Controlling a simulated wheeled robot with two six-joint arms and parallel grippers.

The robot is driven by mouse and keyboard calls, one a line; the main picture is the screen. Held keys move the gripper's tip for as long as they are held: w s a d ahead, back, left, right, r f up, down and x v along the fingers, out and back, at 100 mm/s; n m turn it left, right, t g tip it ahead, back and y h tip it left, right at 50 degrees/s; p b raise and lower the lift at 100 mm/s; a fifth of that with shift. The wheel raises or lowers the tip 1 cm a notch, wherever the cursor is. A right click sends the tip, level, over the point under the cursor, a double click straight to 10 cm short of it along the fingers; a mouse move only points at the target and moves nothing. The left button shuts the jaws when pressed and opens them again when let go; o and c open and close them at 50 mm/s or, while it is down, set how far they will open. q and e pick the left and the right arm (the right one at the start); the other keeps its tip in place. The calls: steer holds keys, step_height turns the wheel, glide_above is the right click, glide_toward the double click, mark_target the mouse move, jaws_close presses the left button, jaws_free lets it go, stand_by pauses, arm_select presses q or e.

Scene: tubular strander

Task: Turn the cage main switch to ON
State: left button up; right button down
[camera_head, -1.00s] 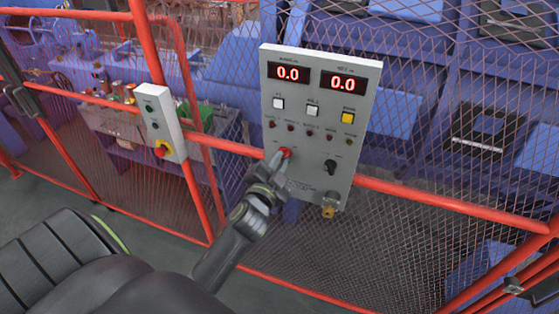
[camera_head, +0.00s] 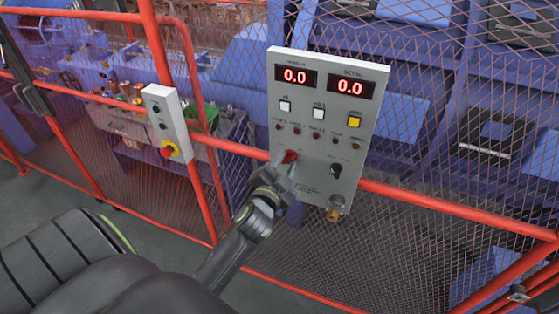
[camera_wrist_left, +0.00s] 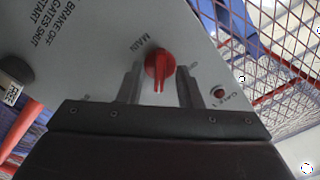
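The cage main switch is a red rotary knob (camera_head: 289,157) at the lower left of the grey control panel (camera_head: 310,180). In the left wrist view the red knob (camera_wrist_left: 158,64) sits under the label MAIN, its ridge pointing towards my gripper. My left gripper (camera_head: 281,172) is at the panel face, close to the knob. In the left wrist view its two fingers (camera_wrist_left: 160,84) stand on either side of the knob, with a narrow gap showing on each side. The fingertips' exact depth is hard to tell. My right gripper is not in view.
A black knob (camera_head: 336,170) and a brass-coloured key switch (camera_head: 334,214) lie right of the red knob. A smaller box with a red button (camera_head: 168,152) hangs to the left. Red rails (camera_head: 430,203) and mesh surround the panel. Both displays (camera_head: 295,76) read 0.0.

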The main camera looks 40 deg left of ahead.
arm_select(q)
steer(key=v, duration=1.7)
steer(key=shift+b, duration=0.4)
steer(key=shift+s+d, duration=0.1)
steer(key=shift+f, duration=0.1)
